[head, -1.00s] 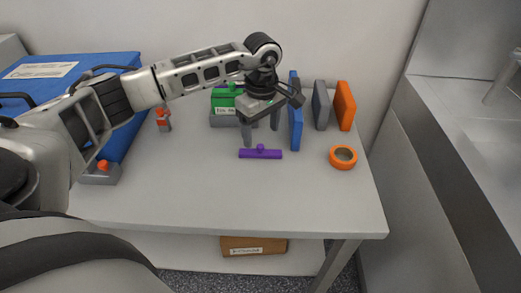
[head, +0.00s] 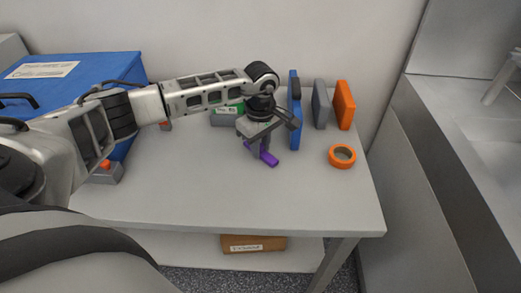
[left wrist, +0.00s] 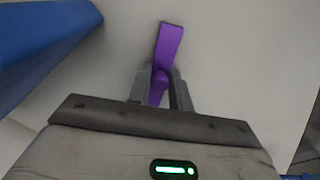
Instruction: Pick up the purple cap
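The purple cap (head: 269,160) is a narrow bar with a small knob, over the table in the head view, partly hidden by my left gripper. In the left wrist view the purple cap (left wrist: 169,45) runs lengthwise between the two fingers. My left gripper (head: 259,149) points down and is shut on the cap around its knob; its fingers (left wrist: 159,80) flank the cap closely. Whether the cap is clear of the table I cannot tell. My right gripper is not in view.
To the right stand a blue panel (head: 295,122), a grey panel (head: 320,105) and an orange panel (head: 344,106). An orange ring (head: 342,156) lies in front of them. A large blue box (head: 95,70) is at left. The front of the table (head: 220,198) is clear.

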